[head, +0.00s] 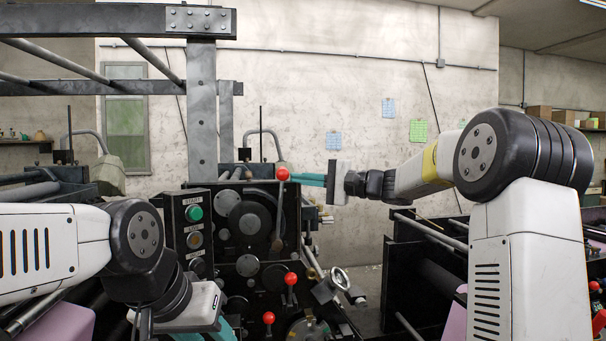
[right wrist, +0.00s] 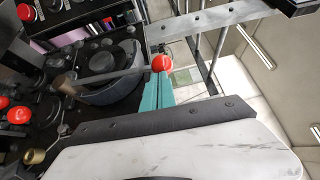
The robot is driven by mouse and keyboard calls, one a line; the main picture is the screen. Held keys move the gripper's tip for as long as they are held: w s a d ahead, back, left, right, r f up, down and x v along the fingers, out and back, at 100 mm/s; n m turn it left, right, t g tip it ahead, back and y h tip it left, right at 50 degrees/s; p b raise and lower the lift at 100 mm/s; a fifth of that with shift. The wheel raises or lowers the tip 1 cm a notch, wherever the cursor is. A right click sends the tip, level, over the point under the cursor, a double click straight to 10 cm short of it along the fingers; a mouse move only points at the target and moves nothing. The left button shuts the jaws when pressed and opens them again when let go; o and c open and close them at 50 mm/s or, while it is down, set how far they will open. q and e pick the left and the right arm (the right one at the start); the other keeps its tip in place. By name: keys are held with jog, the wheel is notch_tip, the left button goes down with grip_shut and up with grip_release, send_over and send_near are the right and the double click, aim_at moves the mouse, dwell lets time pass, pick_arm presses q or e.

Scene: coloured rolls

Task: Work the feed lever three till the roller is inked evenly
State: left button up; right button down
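The press panel (head: 243,268) carries several levers with red ball knobs; no numbers are readable, so I cannot tell which is three. The upper lever (head: 279,215) stands nearly upright, its red knob (head: 283,174) on top. My right gripper's teal fingertips (head: 298,178) are at that knob, from the right. In the right wrist view the knob (right wrist: 162,63) sits at the tips of the close-set teal fingers (right wrist: 158,90); whether they grip it is unclear. My left gripper (head: 222,331) is low in front of the panel, cut off by the lower edge. The roller's inking cannot be judged.
Two more red knobs (head: 290,279) (head: 268,318) stick out lower on the panel. A box with green START button (head: 194,213) is at the panel's left. A metal post (head: 202,110) rises behind. Another dark machine (head: 425,270) stands right, across a gap.

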aim_at(279, 178)
jog(key=shift+s+a+r, duration=0.1)
jog(key=shift+s+a, duration=0.1)
jog(key=shift+a, duration=0.8)
jog(key=shift+s+a, duration=0.2)
jog(key=shift+a, duration=0.75)
jog(key=shift+s+a+r, duration=0.1)
jog(key=shift+s+a, duration=0.1)
jog(key=shift+a, duration=0.8)
jog(key=shift+d, duration=0.1)
jog(key=w+d, duration=0.2)
jog(key=d, duration=0.8)
jog(key=shift+d+f, duration=0.25)
jog(key=shift+f, duration=0.05)
jog(key=shift+w, duration=0.1)
jog(key=shift+d, duration=0.1)
jog(key=shift+w+d+r, duration=0.15)
jog(key=shift+d+r, duration=0.15)
jog(key=shift+d, duration=0.5)
jog(key=shift+w+d+r, duration=0.15)
jog(key=shift+d+r, duration=0.1)
jog(key=shift+d, duration=0.55)
jog(key=shift+w+d+r, duration=0.15)
jog(key=shift+d+r, duration=0.15)
jog(key=shift+d, duration=0.5)
